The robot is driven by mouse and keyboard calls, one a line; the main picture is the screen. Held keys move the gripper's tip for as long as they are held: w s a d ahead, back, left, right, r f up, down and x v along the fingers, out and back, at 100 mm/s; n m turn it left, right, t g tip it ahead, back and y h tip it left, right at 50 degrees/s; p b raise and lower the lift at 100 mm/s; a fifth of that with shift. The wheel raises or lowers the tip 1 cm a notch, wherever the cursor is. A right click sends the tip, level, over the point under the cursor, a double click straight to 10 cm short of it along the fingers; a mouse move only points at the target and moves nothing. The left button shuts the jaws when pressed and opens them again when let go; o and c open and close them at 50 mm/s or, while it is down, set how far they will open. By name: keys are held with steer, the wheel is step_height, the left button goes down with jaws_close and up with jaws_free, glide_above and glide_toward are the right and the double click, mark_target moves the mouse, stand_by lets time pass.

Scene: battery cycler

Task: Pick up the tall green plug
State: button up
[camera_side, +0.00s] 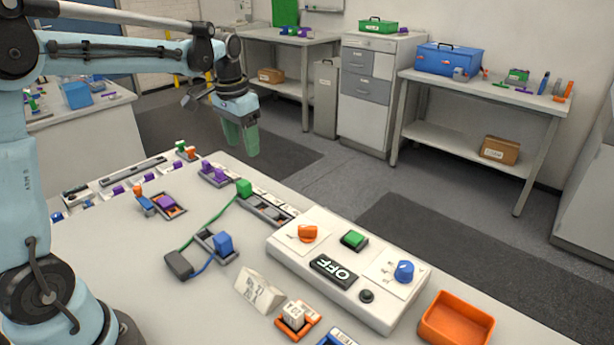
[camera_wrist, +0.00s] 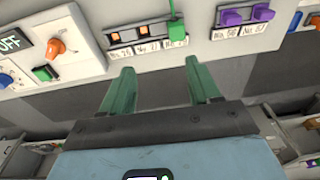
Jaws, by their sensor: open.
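A green plug (camera_side: 244,188) with a green cable stands upright at the end of a labelled socket strip. In the wrist view the green plug (camera_wrist: 176,30) is at the top, in the strip's right-hand slot, beyond my fingertips and nearer the right finger. My gripper (camera_side: 242,148) hangs in the air above and behind the table's far edge, with green fingers pointing down. In the wrist view my gripper (camera_wrist: 160,76) is open, with nothing between the fingers. It is apart from the plug.
The white cycler panel (camera_side: 335,265) reads OFF and has orange and blue knobs and a green button. Purple plugs (camera_side: 213,171) stand beside the green plug's strip. A blue plug (camera_side: 223,243) and dark box (camera_side: 179,265) sit nearer. An orange tray (camera_side: 456,319) is front right.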

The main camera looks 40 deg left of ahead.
steer(key=w+a+f+g, duration=0.1)
steer(key=w+a+f, duration=0.1)
steer(key=a+f, duration=0.15)
glide_above(243, 182)
steer(key=f, duration=0.5)
steer(key=shift+w+a+f, duration=0.1)
steer(key=shift+w+f, duration=0.05)
steer(key=shift+w, duration=0.1)
steer(key=shift+s+f, duration=0.15)
steer(key=shift+f, duration=1.3)
steer(key=shift+s+f, duration=0.1)
steer(key=shift+f, duration=1.3)
steer(key=c, duration=1.1)
steer(key=shift+o, duration=0.2)
steer(key=shift+r, duration=0.15)
